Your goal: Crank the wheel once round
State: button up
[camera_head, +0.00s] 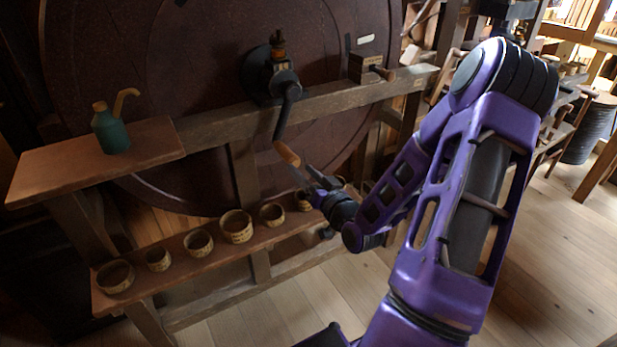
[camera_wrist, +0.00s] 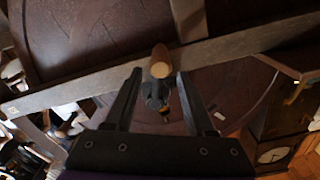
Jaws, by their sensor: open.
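The wheel (camera_head: 200,100) is a big dark red-brown disc behind a wooden frame. Its crank (camera_head: 287,110) is a black arm hanging down from a hub (camera_head: 272,75) on the frame's beam, slightly tilted. A light wooden handle (camera_head: 287,153) is at its lower end. My gripper (camera_head: 300,167) is open just below and right of the handle in the head view.
A shelf (camera_head: 60,172) at left bears a green oil can (camera_head: 110,130). A lower shelf (camera_head: 180,268) holds several small woven bowls (camera_head: 236,226), close under my gripper. A wooden block with a peg (camera_head: 368,68) sits on the beam.

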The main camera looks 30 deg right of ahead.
jog(key=w, duration=0.8)
jog(key=shift+w+a, duration=0.2)
jog(key=shift+w, duration=0.05)
jog(key=shift+s+a+r+m+p, duration=0.1)
jog(key=shift+a+r+m+p, duration=0.3)
jog(key=shift+a, duration=0.2)
jog(key=shift+a+r+m+p, duration=0.15)
jog(key=shift+a+m+p, duration=0.25)
jog(key=shift+a, duration=0.2)
jog(key=shift+s+a+r+m+p, duration=0.1)
jog(key=shift+a+r+m+p, duration=0.2)
jog(key=shift+a+m, duration=0.25)
jog(key=shift+a, duration=0.1)
jog(key=shift+d, duration=0.2)
send_near(287, 155)
jog(key=a, duration=0.2)
jog(key=shift+r, duration=0.2)
